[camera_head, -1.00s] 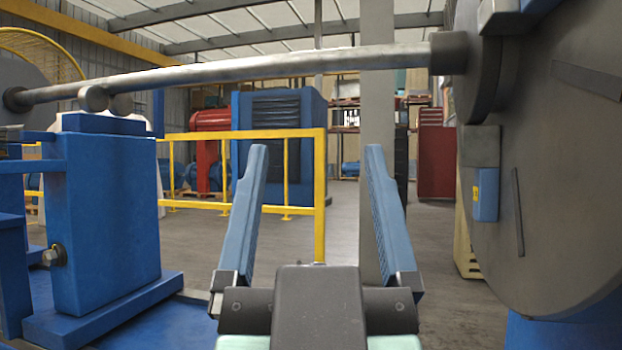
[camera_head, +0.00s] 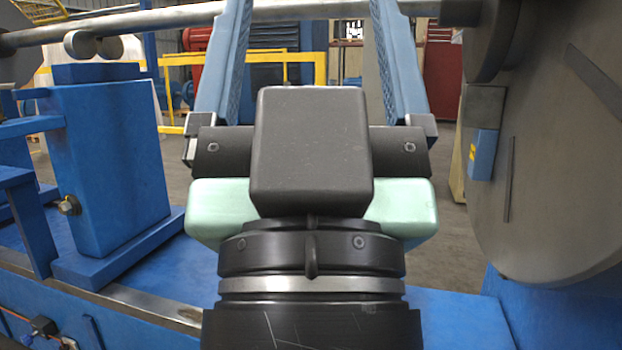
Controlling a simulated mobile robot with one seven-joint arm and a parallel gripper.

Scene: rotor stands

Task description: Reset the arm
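My gripper (camera_head: 308,15) is in the middle of the head view, seen from behind, with its dark body and pale green sides near the camera. Its two blue fingers stand wide apart and reach up past the top edge of the picture, so their tips are cut off. I see nothing held between them. The fingers overlap the grey rotor shaft (camera_head: 290,12) in the picture; I cannot tell whether they touch it.
A blue rotor stand (camera_head: 115,160) with rollers is on the left, on a blue base (camera_head: 455,320). A large grey disc (camera_head: 560,190) with a small blue box (camera_head: 482,154) fills the right. A yellow railing (camera_head: 285,58) and a red cabinet (camera_head: 440,80) are behind.

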